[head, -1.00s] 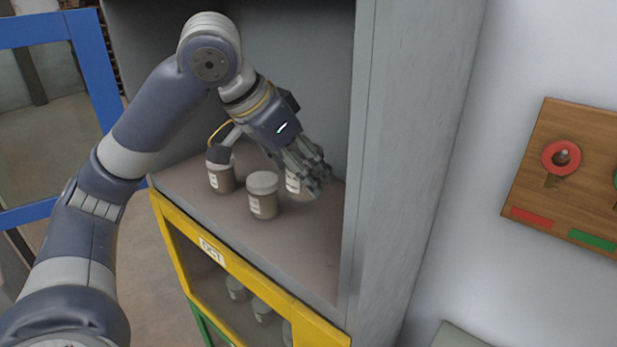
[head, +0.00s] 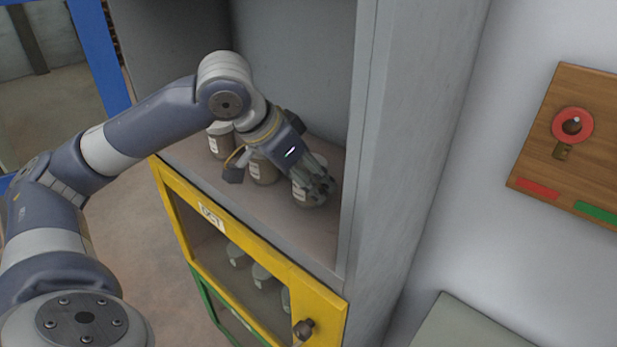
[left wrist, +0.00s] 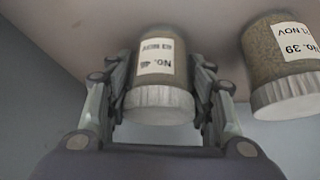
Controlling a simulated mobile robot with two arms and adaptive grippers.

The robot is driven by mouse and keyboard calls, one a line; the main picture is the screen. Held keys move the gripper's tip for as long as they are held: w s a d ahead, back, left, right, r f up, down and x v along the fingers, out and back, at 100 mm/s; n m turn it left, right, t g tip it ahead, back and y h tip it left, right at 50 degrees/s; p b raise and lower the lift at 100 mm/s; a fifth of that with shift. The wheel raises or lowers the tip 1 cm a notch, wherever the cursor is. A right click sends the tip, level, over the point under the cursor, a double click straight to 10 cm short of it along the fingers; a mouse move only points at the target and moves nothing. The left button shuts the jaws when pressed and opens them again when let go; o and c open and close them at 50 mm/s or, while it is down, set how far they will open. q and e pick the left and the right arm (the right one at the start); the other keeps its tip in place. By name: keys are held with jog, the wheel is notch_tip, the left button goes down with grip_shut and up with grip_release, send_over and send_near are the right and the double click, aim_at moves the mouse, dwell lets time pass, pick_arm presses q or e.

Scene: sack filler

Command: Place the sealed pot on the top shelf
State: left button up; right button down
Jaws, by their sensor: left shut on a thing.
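My left gripper (head: 318,190) is shut on a pot (head: 301,193) with a pale lid and white label, at the right of the top shelf (head: 268,204). In the left wrist view the held pot (left wrist: 160,75) sits between the two fingers, its label partly readable as "No. 4". Its base is at or close to the shelf surface; I cannot tell whether it touches. Two similar pots, one in the middle (head: 262,170) and one at the left (head: 220,141), stand on the same shelf. A pot marked "No. 39" (left wrist: 283,65) is beside the held one in the wrist view. My right gripper is out of view.
The grey cabinet side wall (head: 395,150) rises close to the right of my gripper. Below the shelf is a yellow-framed door (head: 240,250) with a knob (head: 303,329) and several pots behind it. A wooden board (head: 545,150) hangs on the right wall.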

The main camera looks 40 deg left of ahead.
pick_arm(q)
jog(key=o, duration=0.8)
jog(key=shift+w+d, duration=0.1)
jog(key=shift+o, duration=1.4)
jog(key=shift+r, duration=0.25)
jog(key=v, duration=1.1)
jog(key=shift+s+r+p, duration=0.25)
jog(key=shift+p, duration=0.05)
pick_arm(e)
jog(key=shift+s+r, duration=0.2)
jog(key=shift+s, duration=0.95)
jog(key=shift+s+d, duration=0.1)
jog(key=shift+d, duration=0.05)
